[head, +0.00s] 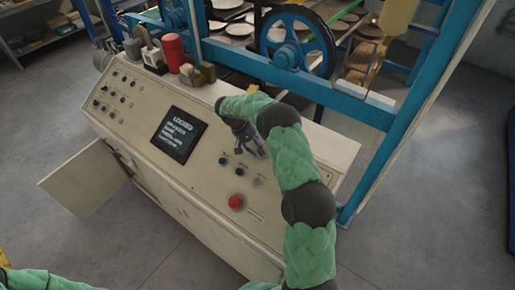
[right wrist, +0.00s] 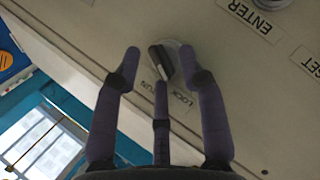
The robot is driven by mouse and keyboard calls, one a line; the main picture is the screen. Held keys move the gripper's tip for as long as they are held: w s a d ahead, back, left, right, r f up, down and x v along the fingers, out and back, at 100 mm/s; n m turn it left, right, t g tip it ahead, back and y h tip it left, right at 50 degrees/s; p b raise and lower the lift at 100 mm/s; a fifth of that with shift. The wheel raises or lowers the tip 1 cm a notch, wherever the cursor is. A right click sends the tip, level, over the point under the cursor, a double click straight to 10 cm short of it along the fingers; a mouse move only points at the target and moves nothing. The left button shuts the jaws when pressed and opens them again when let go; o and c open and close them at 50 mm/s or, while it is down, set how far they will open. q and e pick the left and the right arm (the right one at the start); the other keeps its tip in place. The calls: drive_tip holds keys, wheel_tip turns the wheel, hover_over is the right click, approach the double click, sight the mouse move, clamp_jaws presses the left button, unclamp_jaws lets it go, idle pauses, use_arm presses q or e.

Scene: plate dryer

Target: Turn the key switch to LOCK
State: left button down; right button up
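The key switch (right wrist: 160,62) shows in the right wrist view as a dark handle on a round silver base. The labels LOCK and RUN are printed beside it, upside down in this view. The handle is tilted; its exact setting is hard to tell. My right gripper (right wrist: 158,62) has its fingers apart around the switch, with gaps between fingers and handle. In the head view my right gripper (head: 246,142) is over the panel and hides the switch. The screen (head: 179,134) reads LOCKED. My left gripper is out of view.
The sloped control panel (head: 130,78) carries several small buttons and a red button (head: 236,202). An ENTER label (right wrist: 250,18) is near the switch. A red cylinder (head: 173,48) and other items stand on the panel's back edge. A cabinet door (head: 84,180) hangs open.

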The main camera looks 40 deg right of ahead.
drive_tip(key=v, duration=1.2)
drive_tip(key=shift+a, duration=0.1)
idle(0.4)
